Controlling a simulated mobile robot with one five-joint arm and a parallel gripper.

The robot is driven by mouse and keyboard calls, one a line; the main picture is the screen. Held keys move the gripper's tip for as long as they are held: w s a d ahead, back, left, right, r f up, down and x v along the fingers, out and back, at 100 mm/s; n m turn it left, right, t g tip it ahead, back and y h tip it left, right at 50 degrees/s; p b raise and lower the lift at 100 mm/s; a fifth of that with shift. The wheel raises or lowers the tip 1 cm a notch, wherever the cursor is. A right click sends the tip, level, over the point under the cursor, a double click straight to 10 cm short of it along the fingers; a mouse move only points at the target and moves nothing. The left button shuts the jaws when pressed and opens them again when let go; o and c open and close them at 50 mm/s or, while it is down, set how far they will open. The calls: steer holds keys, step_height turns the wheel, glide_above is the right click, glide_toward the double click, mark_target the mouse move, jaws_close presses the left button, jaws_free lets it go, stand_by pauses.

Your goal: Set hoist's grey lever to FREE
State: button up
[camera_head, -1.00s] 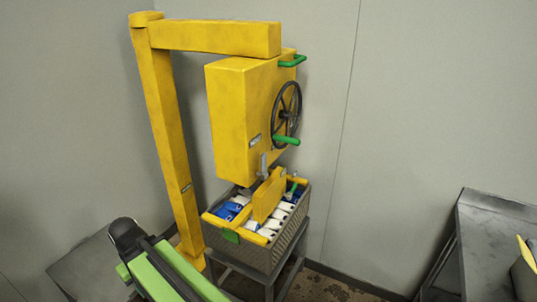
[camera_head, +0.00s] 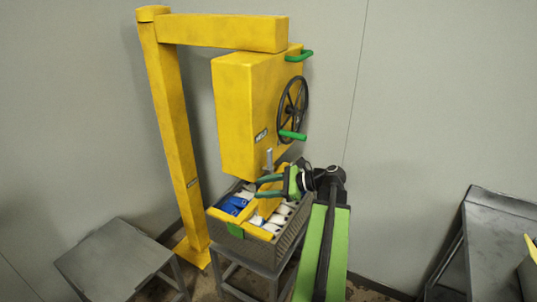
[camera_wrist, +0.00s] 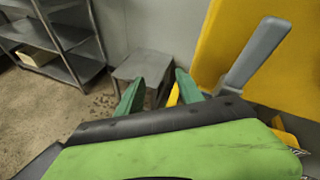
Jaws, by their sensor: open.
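The yellow hoist (camera_head: 236,115) hangs from a yellow post and beam. Its grey lever (camera_head: 269,158) points up from the underside of the box, by the lower front edge. In the wrist view the lever (camera_wrist: 257,52) is large and near, right of my fingers, slanting up to the right. A small plate (camera_head: 261,134) on the hoist seems to read HELD. My gripper (camera_head: 257,188) is open, its green fingers pointing left, just below the lever in the head view. In the wrist view my gripper (camera_wrist: 158,82) has nothing between its fingers.
A basket (camera_head: 281,238) of blue and white packs stands on a stand under the hoist, partly hidden by my arm. The hoist has a black handwheel (camera_head: 292,110) with a green handle (camera_head: 293,136). Grey tables stand left (camera_head: 112,258) and right (camera_head: 500,215). Shelves (camera_wrist: 65,40) show in the wrist view.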

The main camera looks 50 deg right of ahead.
mark_target(272, 153)
steer(key=s+d+r+m+t+h, duration=0.3)
steer(key=s+d+r+m+t, duration=0.35)
steer(key=s+d, duration=0.55)
steer(key=shift+m+g, duration=0.25)
steer(key=shift+g, duration=0.4)
steer(key=x, duration=0.5)
steer(key=r+x, duration=0.1)
steer(key=x, duration=1.1)
steer(key=shift+w+r, duration=0.1)
steer(key=shift+r, duration=0.25)
jaws_close()
steer(key=shift+a, duration=0.1)
